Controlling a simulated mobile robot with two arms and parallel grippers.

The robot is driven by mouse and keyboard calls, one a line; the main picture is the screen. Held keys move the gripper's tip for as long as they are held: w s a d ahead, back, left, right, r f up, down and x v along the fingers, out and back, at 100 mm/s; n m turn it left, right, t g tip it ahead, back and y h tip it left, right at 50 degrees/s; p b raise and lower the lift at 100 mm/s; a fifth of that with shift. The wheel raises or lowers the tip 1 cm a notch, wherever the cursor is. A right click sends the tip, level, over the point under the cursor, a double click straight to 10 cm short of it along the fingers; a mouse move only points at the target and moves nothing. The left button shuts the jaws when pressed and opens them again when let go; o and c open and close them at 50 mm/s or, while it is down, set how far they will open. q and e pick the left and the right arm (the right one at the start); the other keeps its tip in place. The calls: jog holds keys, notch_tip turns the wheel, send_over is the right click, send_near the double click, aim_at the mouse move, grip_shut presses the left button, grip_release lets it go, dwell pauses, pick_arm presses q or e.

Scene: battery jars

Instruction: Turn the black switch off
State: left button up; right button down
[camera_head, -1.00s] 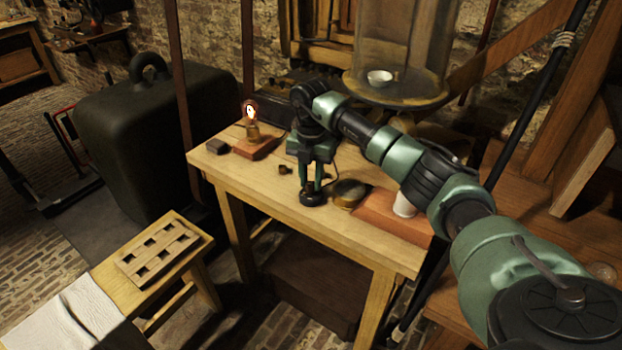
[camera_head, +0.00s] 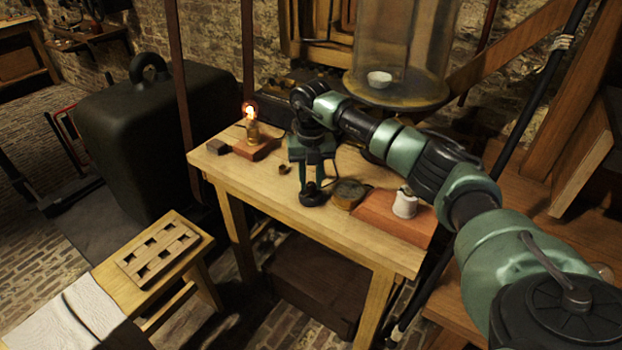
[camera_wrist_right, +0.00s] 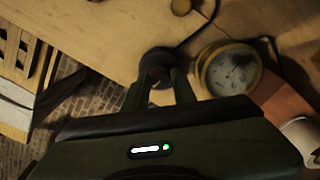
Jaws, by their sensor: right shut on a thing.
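The black switch (camera_head: 313,199) is a small round black piece near the front edge of the wooden table. It also shows in the right wrist view (camera_wrist_right: 157,60), just beyond my fingertips. My right gripper (camera_head: 312,186) points down at it, with its fingers closed on the switch's upper part, which they partly hide. The fingers also show in the right wrist view (camera_wrist_right: 159,84). A small bulb (camera_head: 250,110) on a brass holder glows at the table's left. My left gripper is not in view.
A round brass gauge (camera_head: 349,193) stands close to the right of the switch, with a white jar (camera_head: 405,203) on a reddish board beyond it. Bare wooden table (camera_head: 250,185) lies to the left. A glass cylinder (camera_head: 402,45) stands behind.

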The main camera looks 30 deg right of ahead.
aim_at(311, 184)
jog(key=n, duration=0.6)
jog(key=shift+n, duration=0.3)
jog(key=n, duration=0.5)
jog(key=shift+n, duration=0.3)
jog(key=c, duration=1.1)
grip_release()
jog(key=shift+c, duration=0.2)
jog(key=shift+r, duration=0.15)
notch_tip(311, 184, up, 8)
jog(key=shift+f+b, duration=0.2)
jog(key=shift+b, duration=0.4)
